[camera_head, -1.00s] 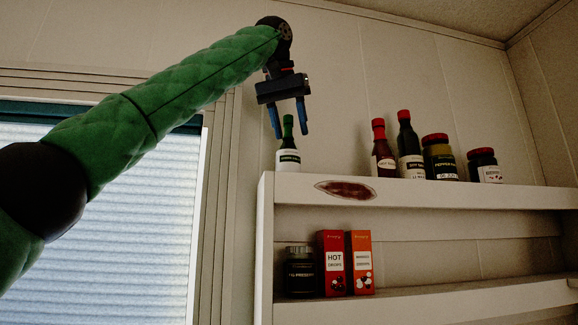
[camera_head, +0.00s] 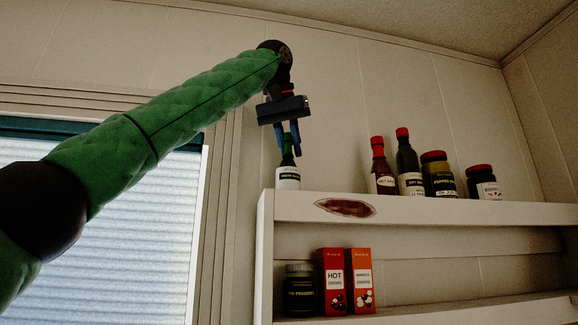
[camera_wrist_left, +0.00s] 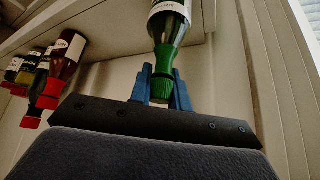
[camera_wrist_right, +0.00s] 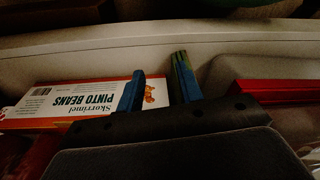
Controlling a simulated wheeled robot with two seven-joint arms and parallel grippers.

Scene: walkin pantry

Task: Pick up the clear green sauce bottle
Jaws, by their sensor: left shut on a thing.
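The clear green sauce bottle (camera_head: 288,176) stands upright at the left end of the white top shelf (camera_head: 420,207), with a white label and a green neck. My left gripper (camera_head: 289,152) comes down on it from above and is shut on its neck. In the left wrist view the green cap (camera_wrist_left: 161,90) lies between the blue fingers (camera_wrist_left: 160,88). Whether the bottle's base touches the shelf is hard to tell. My right gripper (camera_wrist_right: 160,85) shows only in the right wrist view, its fingers apart, near a pinto beans box (camera_wrist_right: 80,98).
On the same shelf, to the right, stand a red-capped sauce bottle (camera_head: 380,170), a dark bottle (camera_head: 406,160) and two jars (camera_head: 437,178), with a gap between them and the green bottle. Red and orange boxes (camera_head: 333,275) and a dark jar (camera_head: 300,295) stand below.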

